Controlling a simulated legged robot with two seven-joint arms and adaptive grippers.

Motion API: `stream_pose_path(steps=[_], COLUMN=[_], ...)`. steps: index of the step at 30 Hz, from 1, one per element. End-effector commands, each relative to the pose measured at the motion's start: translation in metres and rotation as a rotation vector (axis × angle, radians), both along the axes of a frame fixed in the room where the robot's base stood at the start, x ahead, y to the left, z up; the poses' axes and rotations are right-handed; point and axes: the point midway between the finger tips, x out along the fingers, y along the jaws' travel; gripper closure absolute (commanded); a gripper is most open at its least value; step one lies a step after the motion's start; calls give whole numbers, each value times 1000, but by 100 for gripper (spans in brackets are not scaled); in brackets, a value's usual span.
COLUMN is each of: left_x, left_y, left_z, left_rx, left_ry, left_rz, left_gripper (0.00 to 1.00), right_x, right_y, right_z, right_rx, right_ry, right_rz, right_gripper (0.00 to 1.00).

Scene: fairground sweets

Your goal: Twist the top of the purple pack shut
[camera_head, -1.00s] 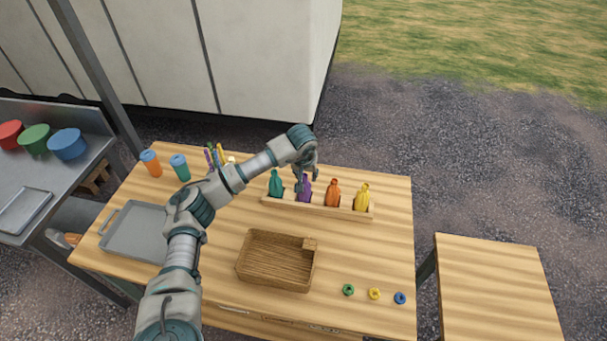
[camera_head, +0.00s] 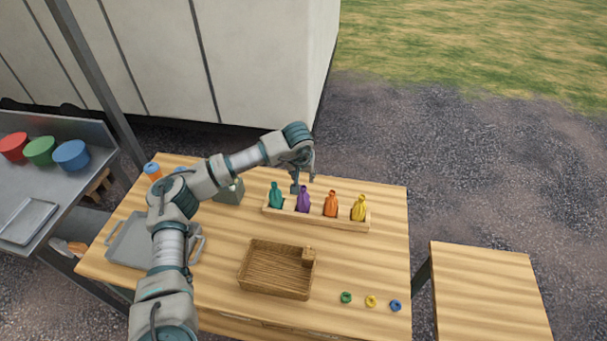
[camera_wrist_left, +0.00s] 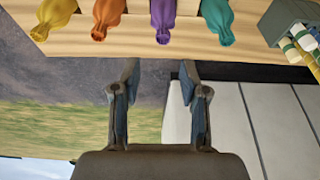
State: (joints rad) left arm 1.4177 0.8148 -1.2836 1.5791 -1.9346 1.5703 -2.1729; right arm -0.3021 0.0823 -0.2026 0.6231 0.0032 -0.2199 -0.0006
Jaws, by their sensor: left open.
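The purple pack (camera_head: 303,203) stands in a wooden rack (camera_head: 330,222), between a teal pack (camera_head: 276,198) and an orange pack (camera_head: 331,205). A yellow pack (camera_head: 359,210) stands at the rack's right end. My left gripper (camera_head: 303,184) is open, just above and behind the purple pack. In the left wrist view the open fingers (camera_wrist_left: 160,70) have nothing between them. The purple pack (camera_wrist_left: 163,18) lies beyond the fingertips there, its narrow top facing them. I cannot tell how tightly its top is twisted. My right gripper is out of view.
A wicker basket (camera_head: 277,290) and several small rings, one green (camera_head: 346,297), lie in front of the rack. A grey tray (camera_head: 125,242) lies at the left, partly behind my arm. A grey holder (camera_head: 230,192) stands left of the rack.

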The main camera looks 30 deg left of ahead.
Motion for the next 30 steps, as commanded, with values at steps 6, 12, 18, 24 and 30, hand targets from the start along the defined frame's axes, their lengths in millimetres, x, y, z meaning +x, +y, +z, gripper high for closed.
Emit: stream_pose_path(steps=[6,12,18,24,30], left_x=[4,11,17,22,24], left_y=[2,4,5,5,8], left_z=[-19,-45,-66,-79,-86], left_rx=[-2,-2,0,-1,-2], left_ry=[7,7,6,5,4], left_rz=[3,3,3,2,2], left_gripper=[56,56,56,56,56], right_x=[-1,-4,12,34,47], right_y=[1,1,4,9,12], right_z=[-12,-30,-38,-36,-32], right_rx=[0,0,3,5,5], right_ry=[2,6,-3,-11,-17], right_rz=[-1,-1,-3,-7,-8], right_gripper=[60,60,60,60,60])
